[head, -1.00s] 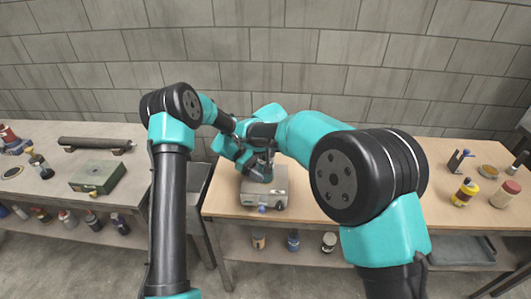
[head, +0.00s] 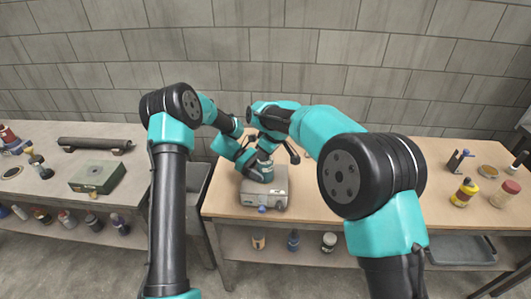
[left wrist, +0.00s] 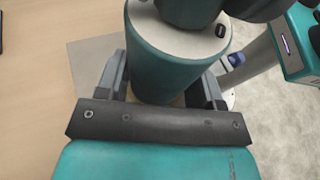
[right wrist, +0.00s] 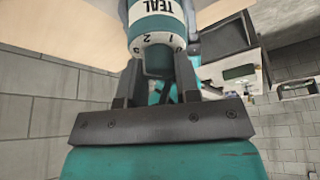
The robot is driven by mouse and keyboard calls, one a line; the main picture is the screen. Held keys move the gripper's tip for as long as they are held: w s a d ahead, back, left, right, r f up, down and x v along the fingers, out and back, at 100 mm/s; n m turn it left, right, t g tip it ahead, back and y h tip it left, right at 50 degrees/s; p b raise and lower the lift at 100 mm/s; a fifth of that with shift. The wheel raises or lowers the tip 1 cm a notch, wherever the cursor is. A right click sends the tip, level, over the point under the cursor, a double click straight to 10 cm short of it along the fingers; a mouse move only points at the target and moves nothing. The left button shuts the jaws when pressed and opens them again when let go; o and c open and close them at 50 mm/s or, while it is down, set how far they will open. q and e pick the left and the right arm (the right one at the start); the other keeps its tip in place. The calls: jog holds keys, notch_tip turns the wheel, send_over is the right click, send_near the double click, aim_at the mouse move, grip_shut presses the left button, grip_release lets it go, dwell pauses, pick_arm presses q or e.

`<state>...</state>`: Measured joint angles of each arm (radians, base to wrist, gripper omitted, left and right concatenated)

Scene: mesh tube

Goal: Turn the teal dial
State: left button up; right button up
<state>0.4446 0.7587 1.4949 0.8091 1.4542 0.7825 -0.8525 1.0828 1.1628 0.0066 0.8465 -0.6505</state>
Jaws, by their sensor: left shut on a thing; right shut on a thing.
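A teal cylinder (head: 266,173) stands upright on a grey box (head: 278,192) on the right-hand bench. The right wrist view shows its body lettered "TEAL" (right wrist: 158,6) and a white ring (right wrist: 152,42) with numbers including 2, 1 and 0. My left gripper (left wrist: 162,80) is shut on the cylinder's body from the side. My right gripper (right wrist: 156,75) is above it in the head view, shut on the narrower dark teal dial part (right wrist: 157,64) beyond the number ring. My own arms and fingers hide much of the dial in the head view.
A blue knob (head: 263,209) is at the grey box's front. A yellow bottle (head: 465,192) stands far right on the bench. A green box (head: 97,177) and a dark tube (head: 95,144) lie on the left bench.

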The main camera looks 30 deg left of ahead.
jog(key=n+g, duration=0.1)
jog(key=n, duration=0.3)
jog(key=shift+n+g, duration=0.3)
jog(key=shift+g, duration=0.1)
jog(key=o, duration=0.9)
jog(key=shift+o, duration=0.2)
jog(key=v, duration=1.2)
jog(key=shift+w+a, duration=0.1)
